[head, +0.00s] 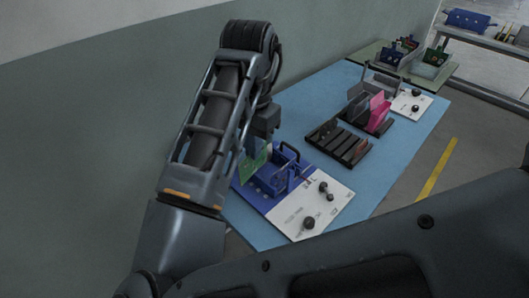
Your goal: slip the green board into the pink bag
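The green board (252,164) shows upright and slightly tilted just below my gripper (257,143), at the left side of a blue fixture (272,180). My arm hides part of the board. The fingertips are too small and dark to tell whether they are closed on it. I cannot tell whether the board touches the fixture. The pink bag (379,112) stands upright in a dark slotted rack (368,125) farther back to the right, well apart from my gripper.
The blue fixture has a white panel (310,208) with black knobs. An empty dark slotted rack (338,144) lies between it and the pink bag. A grey upright holder and a second white panel (411,104) stand beyond. The blue mat (305,95) is clear along its left.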

